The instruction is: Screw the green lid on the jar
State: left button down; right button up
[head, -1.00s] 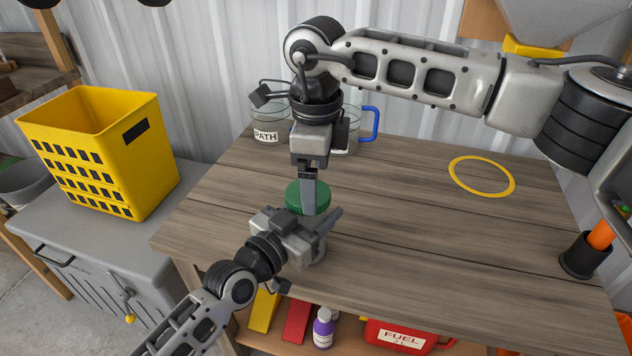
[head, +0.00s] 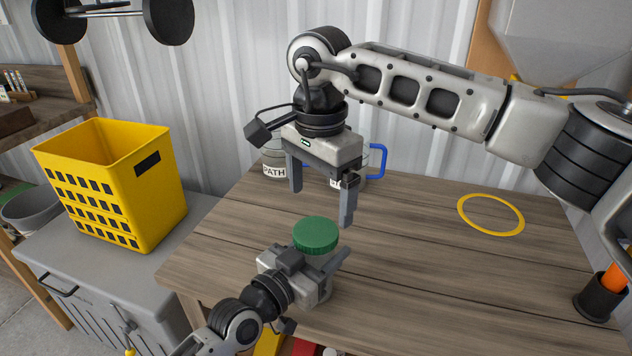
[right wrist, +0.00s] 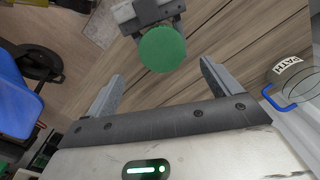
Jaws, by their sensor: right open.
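The green lid (head: 316,233) sits on top of the jar (head: 325,268), near the table's left front. The jar is mostly hidden behind my left gripper (head: 318,268), whose fingers are around its body. My right gripper (head: 320,207) is open and empty, above and slightly behind the lid, with its two fingers pointing down and spread apart. In the right wrist view the lid (right wrist: 162,48) shows beyond and between the open fingertips, touching neither. How tightly the lid sits cannot be seen.
Behind my right gripper stand a glass container marked PATH (head: 274,170) and a blue-handled one (head: 377,160). A yellow ring (head: 491,230) lies on the table (head: 430,285). A black holder (head: 597,300) stands at the right. A yellow crate (head: 112,190) sits on the grey cabinet.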

aim_at(316, 230)
jog(key=n, duration=0.5)
jog(key=shift+a+r, duration=0.15)
jog(key=shift+r, duration=0.25)
jog(key=n, duration=0.5)
jog(key=shift+a+r+n, duration=0.1)
jog(key=shift+r+n, duration=0.2)
jog(key=shift+r, duration=0.05)
jog(key=shift+f, duration=4)
